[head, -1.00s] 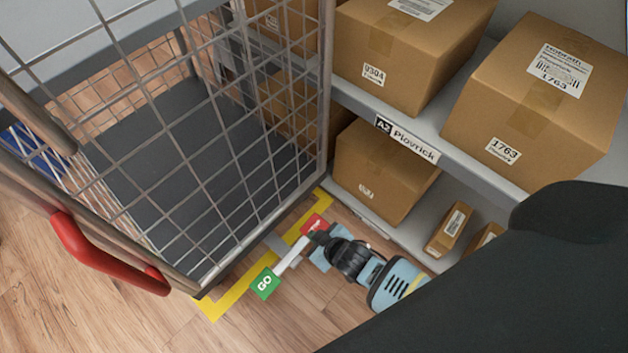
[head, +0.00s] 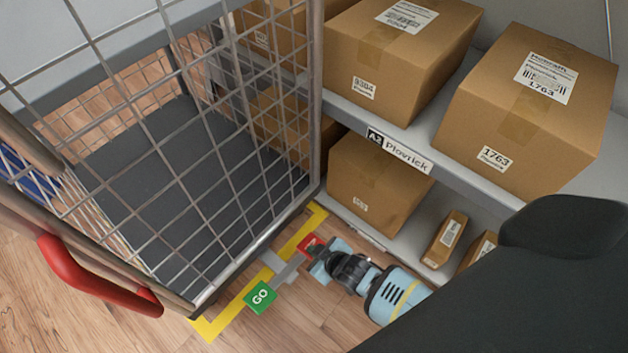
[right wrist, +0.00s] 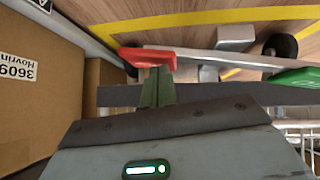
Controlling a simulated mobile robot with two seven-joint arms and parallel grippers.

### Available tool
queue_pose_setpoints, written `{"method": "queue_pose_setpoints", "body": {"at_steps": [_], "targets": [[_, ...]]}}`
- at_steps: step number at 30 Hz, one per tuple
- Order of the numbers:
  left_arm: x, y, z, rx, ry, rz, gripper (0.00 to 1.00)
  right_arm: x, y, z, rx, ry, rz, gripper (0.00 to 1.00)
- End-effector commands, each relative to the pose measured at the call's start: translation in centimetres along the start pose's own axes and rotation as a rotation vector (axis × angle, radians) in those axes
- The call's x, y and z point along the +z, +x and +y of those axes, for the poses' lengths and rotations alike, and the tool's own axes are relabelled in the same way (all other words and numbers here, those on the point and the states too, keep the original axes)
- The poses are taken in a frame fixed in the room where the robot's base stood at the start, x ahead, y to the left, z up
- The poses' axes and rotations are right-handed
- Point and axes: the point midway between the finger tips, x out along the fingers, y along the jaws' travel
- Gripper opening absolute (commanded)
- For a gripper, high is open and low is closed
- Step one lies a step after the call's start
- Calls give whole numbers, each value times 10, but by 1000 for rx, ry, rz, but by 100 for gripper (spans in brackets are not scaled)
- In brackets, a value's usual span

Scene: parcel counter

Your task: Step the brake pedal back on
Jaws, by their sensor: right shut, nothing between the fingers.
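The brake pedal is a grey rocker bar (head: 287,269) low on the cage trolley's near side, with a red pad (head: 309,243) at one end and a green "GO" pad (head: 260,297) at the other. My right gripper (head: 322,257) is shut and empty, its tips at the red pad and partly covering it. In the right wrist view, the fingers (right wrist: 158,82) reach the red pad (right wrist: 148,57) and appear to touch it; the green pad (right wrist: 296,77) is at the right edge. My left gripper is not in view.
The wire cage trolley (head: 205,185) stands at left with a red handle (head: 95,278). Yellow tape (head: 228,316) marks the wood floor beside it. A shelf (head: 470,185) with cartons stands close on the right. My dark arm covers the lower right.

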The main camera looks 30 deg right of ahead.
Motion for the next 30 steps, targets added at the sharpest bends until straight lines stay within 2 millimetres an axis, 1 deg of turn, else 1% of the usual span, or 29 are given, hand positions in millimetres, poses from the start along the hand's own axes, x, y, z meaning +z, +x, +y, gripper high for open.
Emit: {"method": "queue_pose_setpoints", "body": {"at_steps": [2, 7, 11, 14, 19, 20, 24, 30], "targets": [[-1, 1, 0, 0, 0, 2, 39, 3, 1, 1, 1, -1, -8, 0], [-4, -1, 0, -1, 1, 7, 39, 1, -2, 2, 2, -1, -8, 0], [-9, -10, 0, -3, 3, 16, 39, -6, -12, 5, 3, -1, -5, 0], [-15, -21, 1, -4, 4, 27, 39, -15, -22, 8, 5, -1, 0, 0], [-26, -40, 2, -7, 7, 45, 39, -27, -41, 13, 6, 1, 4, 0], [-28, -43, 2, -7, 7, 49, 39, -24, -48, 14, 6, 1, 1, 0], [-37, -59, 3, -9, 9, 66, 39, -24, -76, 20, 6, 0, 3, 0], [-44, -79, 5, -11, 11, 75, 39, -23, -110, 28, 5, 1, 3, 0]]}}
